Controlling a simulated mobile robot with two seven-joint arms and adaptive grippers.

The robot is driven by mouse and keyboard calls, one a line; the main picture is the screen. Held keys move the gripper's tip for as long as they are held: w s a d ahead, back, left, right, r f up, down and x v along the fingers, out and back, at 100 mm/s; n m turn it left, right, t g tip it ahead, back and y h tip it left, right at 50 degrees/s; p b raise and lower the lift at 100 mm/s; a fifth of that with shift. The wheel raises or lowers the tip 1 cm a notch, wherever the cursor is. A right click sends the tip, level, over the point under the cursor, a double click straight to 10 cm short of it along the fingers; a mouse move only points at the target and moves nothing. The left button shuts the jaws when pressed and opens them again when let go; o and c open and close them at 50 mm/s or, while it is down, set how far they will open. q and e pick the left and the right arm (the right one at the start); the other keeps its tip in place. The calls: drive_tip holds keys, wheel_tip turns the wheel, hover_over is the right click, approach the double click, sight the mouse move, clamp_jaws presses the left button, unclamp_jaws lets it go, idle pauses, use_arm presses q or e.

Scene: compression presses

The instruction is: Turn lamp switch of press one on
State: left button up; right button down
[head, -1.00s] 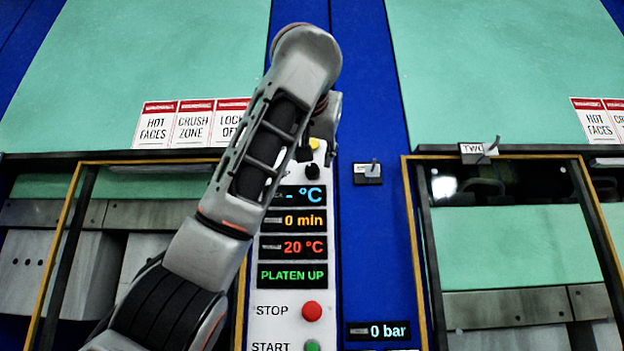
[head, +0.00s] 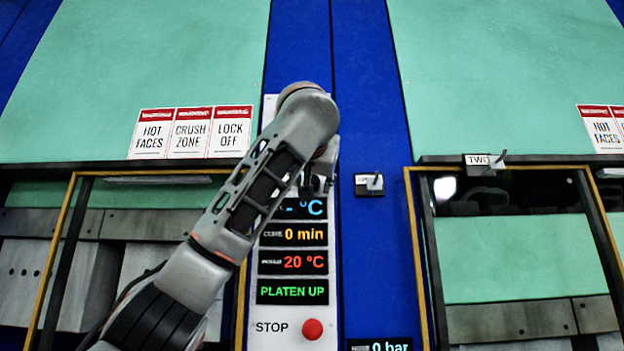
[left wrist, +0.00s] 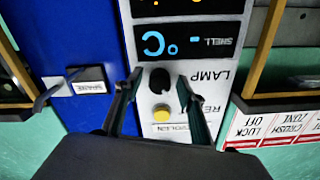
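The lamp switch is a black round knob (left wrist: 159,81) beside the word LAMP on the white control panel (left wrist: 146,50), in the left wrist view, where the lettering is upside down. My left gripper (left wrist: 159,77) is open, with one finger on each side of the knob. I cannot tell whether the fingers touch it. In the head view my left gripper (head: 317,187) is in front of the panel (head: 330,260), just above the displays, and my arm hides the knob there. My right gripper is not in view.
A yellow button (left wrist: 161,114) sits close to the knob, between the fingers. A small toggle labelled SPARE (left wrist: 90,87) is on the blue column; it also shows in the head view (head: 369,185). A red STOP button (head: 313,329) is lower on the panel. Another toggle, marked TWO (head: 483,163), is at right.

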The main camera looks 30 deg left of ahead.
use_arm(q)
drive_tip(key=c, duration=1.1)
